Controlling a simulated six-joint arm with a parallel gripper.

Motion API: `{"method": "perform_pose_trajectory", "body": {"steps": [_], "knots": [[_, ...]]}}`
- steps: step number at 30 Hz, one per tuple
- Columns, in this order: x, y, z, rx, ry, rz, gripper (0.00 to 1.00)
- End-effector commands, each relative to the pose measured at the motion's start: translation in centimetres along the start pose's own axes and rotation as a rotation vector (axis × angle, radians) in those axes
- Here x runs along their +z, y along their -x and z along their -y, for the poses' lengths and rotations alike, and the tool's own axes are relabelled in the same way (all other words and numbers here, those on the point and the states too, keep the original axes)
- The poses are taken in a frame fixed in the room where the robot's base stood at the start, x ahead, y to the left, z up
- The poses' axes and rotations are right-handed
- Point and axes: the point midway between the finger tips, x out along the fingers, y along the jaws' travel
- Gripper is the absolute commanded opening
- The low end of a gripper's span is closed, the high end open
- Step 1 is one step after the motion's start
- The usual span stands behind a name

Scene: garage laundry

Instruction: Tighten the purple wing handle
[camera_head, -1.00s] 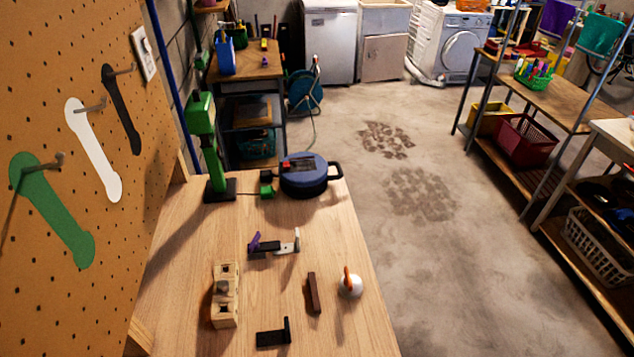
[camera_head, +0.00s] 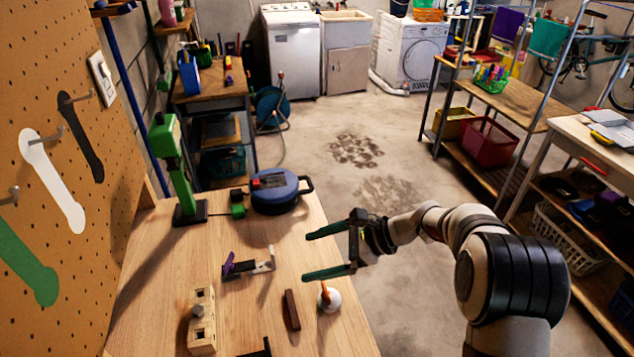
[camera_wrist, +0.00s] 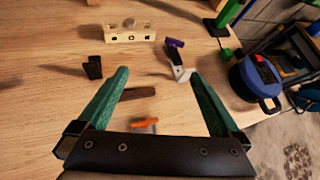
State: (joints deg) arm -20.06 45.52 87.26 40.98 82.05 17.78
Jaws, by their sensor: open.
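The purple wing handle (camera_head: 229,264) sits at the left end of a small black-and-light-grey clamp-like fixture (camera_head: 262,268) on the wooden bench. In the wrist view the purple handle (camera_wrist: 175,43) is beyond my fingertips, slightly right of centre, with the fixture's pale end (camera_wrist: 183,74) nearer. My gripper (camera_head: 308,256) has green fingers spread wide apart with nothing between them. It is above the bench's right side, to the right of the fixture and apart from it. In the wrist view my gripper (camera_wrist: 157,73) shows both fingers, left and right.
A white ball-like item with an orange lever (camera_head: 329,298), a dark brown bar (camera_head: 291,310) and a wooden block with holes (camera_head: 202,322) lie on the bench (camera_head: 165,280). A green post (camera_head: 178,175) and blue round case (camera_head: 275,196) stand at the back. A pegboard (camera_head: 60,110) rises left.

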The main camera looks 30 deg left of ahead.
Motion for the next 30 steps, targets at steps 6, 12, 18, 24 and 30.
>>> {"method": "perform_pose_trajectory", "body": {"steps": [6, 12, 18, 24, 30], "knots": [[-3.4, -8.6, 3.2, -0.037, -0.182, 0.159, 1.00], [-3.1, -11.7, 3.5, -0.039, -0.195, 0.173, 1.00], [-2.3, -16.7, 3.8, -0.039, -0.194, 0.171, 1.00], [-1.6, -21.0, 4.0, -0.040, -0.193, 0.170, 1.00], [-1.1, -23.8, 4.2, -0.041, -0.193, 0.170, 1.00]]}}
